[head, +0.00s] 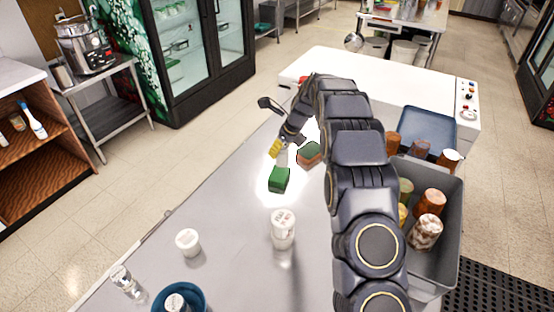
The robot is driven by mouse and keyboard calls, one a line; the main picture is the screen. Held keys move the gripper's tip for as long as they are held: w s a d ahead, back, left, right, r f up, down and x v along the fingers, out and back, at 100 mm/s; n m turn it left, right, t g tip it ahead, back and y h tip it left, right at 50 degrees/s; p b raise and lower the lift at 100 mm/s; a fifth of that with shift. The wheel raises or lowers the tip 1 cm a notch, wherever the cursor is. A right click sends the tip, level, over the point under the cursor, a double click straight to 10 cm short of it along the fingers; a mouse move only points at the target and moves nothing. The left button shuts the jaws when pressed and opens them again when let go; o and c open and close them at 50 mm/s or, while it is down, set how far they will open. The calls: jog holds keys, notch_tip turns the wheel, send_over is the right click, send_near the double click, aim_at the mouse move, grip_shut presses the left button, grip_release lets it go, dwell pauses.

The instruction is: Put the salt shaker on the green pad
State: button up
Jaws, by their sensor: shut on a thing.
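My gripper (284,148) is at the far part of the grey counter, with a yellow fingertip on its left side. It is shut on a small pale thing that looks like the salt shaker (283,158); my fingers hide its upper part. The shaker is roughly upright, at the far edge of the green pad (279,180) in the picture. I cannot tell whether it touches the pad. The pad is a small, thick green block lying on the counter. A similar block with a green top and brown side (310,154) lies to its right.
A white lidded shaker (283,230), a white cup (187,241), a glass shaker (128,284) and a blue bowl (201,300) stand nearer. A grey bin (451,220) with several tumblers is right of my arm. The counter's left middle is clear.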

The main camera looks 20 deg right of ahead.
jog(key=w+f, duration=0.3)
jog(key=f, duration=0.1)
jog(key=w+f, duration=0.1)
jog(key=w, duration=0.1)
jog(key=shift+w+d+f, duration=0.35)
jog(key=shift+d+f, duration=0.05)
jog(key=shift+f, duration=0.1)
jog(key=shift+w+f, duration=0.15)
jog(key=shift+f, duration=0.75)
jog(key=shift+w+f, duration=0.1)
jog(key=shift+f, duration=0.75)
jog(key=shift+f, duration=0.15)
jog(key=o, duration=1)
